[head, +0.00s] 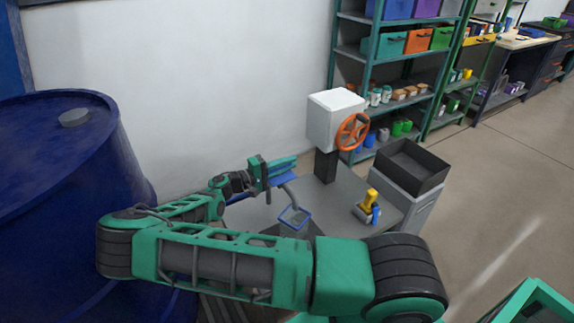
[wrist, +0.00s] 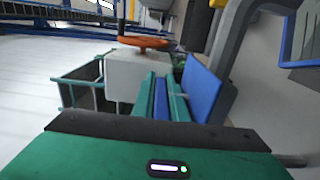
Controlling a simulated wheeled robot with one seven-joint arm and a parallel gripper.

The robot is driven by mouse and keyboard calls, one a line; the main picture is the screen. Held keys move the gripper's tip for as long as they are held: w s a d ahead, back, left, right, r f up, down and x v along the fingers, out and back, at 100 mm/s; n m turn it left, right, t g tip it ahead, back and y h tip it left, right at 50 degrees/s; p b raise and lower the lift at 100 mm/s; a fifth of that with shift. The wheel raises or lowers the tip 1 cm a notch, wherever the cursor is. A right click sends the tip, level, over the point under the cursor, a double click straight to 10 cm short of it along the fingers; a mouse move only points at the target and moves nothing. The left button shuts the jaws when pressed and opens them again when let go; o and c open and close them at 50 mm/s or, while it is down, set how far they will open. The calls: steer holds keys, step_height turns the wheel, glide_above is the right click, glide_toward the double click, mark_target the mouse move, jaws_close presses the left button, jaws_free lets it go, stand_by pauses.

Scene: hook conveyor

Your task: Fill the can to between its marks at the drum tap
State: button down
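The drum (head: 75,165) is large and dark blue and stands at the left of the head view. My gripper (head: 285,166) is right of it, above the grey bench. In the wrist view, my green fingers (wrist: 160,98) lie close on both sides of a blue bar (wrist: 160,100). A flat blue plate (wrist: 203,88) is beside them. A grey curved piece (head: 293,197) runs down from there to a blue square rim (head: 306,219), perhaps the can's. The can's body is partly behind my arm. The marks and any liquid level cannot be made out.
A white box with an orange handwheel (head: 352,133) stands on a dark post behind my gripper. A yellow and blue item (head: 369,205) is on the grey bench (head: 345,192). A dark open bin (head: 410,167) stands right of it.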

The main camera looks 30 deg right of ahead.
steer(key=shift+f+n+t, duration=0.1)
steer(key=shift+n+t, duration=0.2)
steer(key=shift+w+a+f+n+t+y, duration=0.15)
steer(key=shift+w+n+t+y, duration=0.3)
steer(key=shift+n+t+y, duration=0.85)
steer(key=shift+w+a+r+n+t+y, duration=0.1)
steer(key=shift+w+a+n+t+y, duration=0.3)
steer(key=shift+n+t, duration=1.7)
steer(key=shift+w+a+f+n+t+y, duration=0.1)
steer(key=shift+w+n+t+y, duration=0.6)
steer(key=shift+t, duration=1.9)
steer(key=shift+s+n+y, duration=0.2)
steer(key=shift+n+y, duration=0.1)
steer(key=shift+y, duration=0.2)
steer(key=c, duration=2)
jaws_free()
steer(key=shift+c, duration=0.2)
steer(key=shift+t, duration=0.3)
steer(key=v, duration=1)
steer(key=shift+s+a, duration=0.2)
steer(key=shift+a, duration=0.15)
